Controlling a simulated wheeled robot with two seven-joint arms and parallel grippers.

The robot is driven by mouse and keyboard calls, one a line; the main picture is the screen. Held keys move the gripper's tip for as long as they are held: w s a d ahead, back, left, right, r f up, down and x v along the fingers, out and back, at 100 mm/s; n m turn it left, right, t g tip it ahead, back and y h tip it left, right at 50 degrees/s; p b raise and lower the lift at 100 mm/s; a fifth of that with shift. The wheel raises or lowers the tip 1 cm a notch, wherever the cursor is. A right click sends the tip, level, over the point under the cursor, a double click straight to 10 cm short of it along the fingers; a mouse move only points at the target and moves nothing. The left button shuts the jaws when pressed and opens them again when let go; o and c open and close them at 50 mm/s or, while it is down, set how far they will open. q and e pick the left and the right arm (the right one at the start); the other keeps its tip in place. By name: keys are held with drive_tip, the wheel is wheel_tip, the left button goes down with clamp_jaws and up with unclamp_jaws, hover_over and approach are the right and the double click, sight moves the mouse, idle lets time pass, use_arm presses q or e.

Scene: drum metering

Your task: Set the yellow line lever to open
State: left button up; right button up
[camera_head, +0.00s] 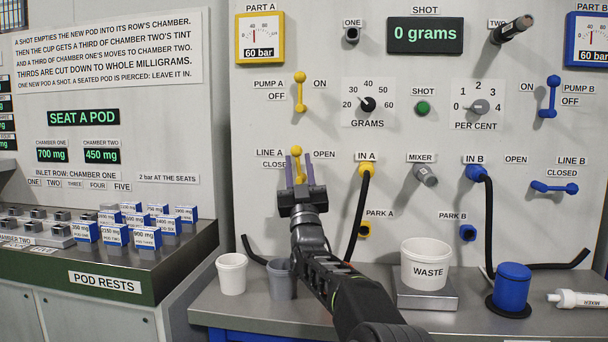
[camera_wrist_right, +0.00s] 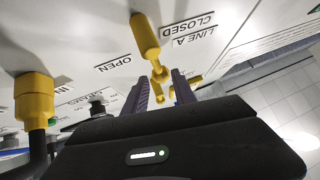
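In the right wrist view the yellow lever (camera_wrist_right: 146,38) runs down to the gap between my fingers. My right gripper (camera_head: 299,171) is open, with its two purple fingers on either side of the lever's lower part; the fingers also show in the wrist view (camera_wrist_right: 160,90). Contact cannot be told. My left gripper is out of view.
The yellow IN A connector (camera_head: 367,170) with a black hose is just right of the lever. The yellow pump A lever (camera_head: 300,92) is above. A white cup (camera_head: 232,274), a grey cup (camera_head: 281,279) and the waste tub (camera_head: 426,263) stand on the bench below.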

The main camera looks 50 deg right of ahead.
drive_tip(key=s+a, duration=0.6)
drive_tip(key=s, duration=0.2)
drive_tip(key=shift+a+f, duration=0.1)
